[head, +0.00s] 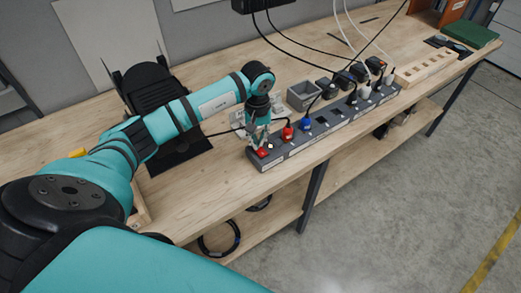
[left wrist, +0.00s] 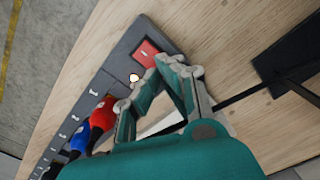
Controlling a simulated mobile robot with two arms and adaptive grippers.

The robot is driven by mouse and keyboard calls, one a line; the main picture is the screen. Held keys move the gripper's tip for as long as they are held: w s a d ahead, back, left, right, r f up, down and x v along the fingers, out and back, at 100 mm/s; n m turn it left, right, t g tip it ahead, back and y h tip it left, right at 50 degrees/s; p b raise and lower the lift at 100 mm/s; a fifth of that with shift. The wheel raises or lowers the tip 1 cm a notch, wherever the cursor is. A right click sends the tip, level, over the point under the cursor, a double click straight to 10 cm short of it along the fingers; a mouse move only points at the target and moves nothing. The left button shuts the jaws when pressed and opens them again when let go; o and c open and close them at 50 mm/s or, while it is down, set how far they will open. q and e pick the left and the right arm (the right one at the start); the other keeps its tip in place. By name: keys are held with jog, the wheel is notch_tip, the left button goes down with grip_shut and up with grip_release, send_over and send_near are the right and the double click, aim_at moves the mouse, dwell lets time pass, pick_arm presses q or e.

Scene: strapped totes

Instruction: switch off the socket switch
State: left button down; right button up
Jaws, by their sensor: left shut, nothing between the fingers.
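A long dark grey socket strip (head: 318,133) lies along the front edge of the wooden bench. Its red switch (head: 263,153) is at the near left end, and it also shows in the left wrist view (left wrist: 145,52). A small round light (left wrist: 134,77) beside the switch glows pale. My left gripper (head: 257,147) points down at this end of the strip. In the left wrist view its fingertips (left wrist: 160,66) meet, shut and empty, right beside the red switch. I cannot tell whether they touch it. My right gripper is not in view.
A red plug (head: 287,132) and a blue plug (head: 305,125) sit in the strip near the switch. Several black and white plugs with cables fill its far end. A grey open box (head: 303,95) stands behind it. A black stand (head: 158,95) is at the left.

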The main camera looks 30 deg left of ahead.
pick_arm(q)
jog(key=shift+f+b, duration=0.75)
jog(key=shift+f, duration=0.05)
jog(key=shift+r, duration=0.2)
jog(key=shift+r+p, duration=1.65)
jog(key=shift+r, duration=1.75)
jog(key=shift+f, duration=0.1)
